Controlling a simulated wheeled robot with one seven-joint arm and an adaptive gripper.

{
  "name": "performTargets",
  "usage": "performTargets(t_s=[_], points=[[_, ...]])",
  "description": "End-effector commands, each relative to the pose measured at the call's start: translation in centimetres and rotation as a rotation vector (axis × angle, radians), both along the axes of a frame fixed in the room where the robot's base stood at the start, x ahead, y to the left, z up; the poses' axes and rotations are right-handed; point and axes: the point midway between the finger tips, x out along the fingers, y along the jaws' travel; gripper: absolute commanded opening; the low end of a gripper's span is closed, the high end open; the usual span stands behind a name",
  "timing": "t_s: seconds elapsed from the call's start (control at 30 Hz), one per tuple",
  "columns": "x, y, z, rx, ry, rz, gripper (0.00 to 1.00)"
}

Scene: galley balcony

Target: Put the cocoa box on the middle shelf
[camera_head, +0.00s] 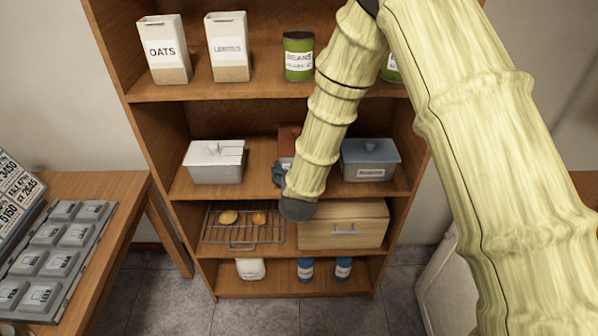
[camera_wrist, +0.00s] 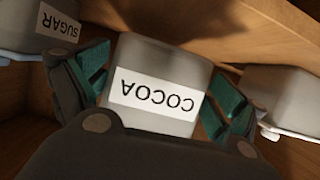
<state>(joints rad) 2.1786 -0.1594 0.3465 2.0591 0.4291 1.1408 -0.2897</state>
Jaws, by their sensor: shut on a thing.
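The cocoa box (camera_wrist: 158,88) is a grey box with a white COCOA label, upside down in the wrist view. My gripper (camera_wrist: 155,95) is shut on it, with a teal finger pad at each side. In the head view my gripper (camera_head: 283,175) is at the middle shelf (camera_head: 258,180), between a white lidded box (camera_head: 215,163) and a blue-grey labelled box (camera_head: 370,162). My arm and gripper hide most of the cocoa box there. I cannot tell whether its base touches the shelf board.
The SUGAR box (camera_wrist: 58,22) and a pale box (camera_wrist: 285,95) flank the gripper closely. Oats (camera_head: 163,50), lentils (camera_head: 228,48) and beans (camera_head: 298,57) stand above. A wire rack (camera_head: 242,228) and wooden drawer box (camera_head: 343,225) are below. A reddish-brown thing (camera_head: 288,138) shows behind my gripper.

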Motion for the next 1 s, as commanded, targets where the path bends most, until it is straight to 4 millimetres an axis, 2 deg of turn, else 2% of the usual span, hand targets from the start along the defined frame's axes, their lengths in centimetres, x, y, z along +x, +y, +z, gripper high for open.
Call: performTargets(t_s=[0.33,0.7,1.0], points=[[2.0,-0.7,0.1,0.0,-0.003,0.001,0.45],[1.9,-0.6,-2.9,0.001,-0.002,0.002,0.45],[1.9,-0.6,-3.6,0.001,-0.003,0.002,0.45]])
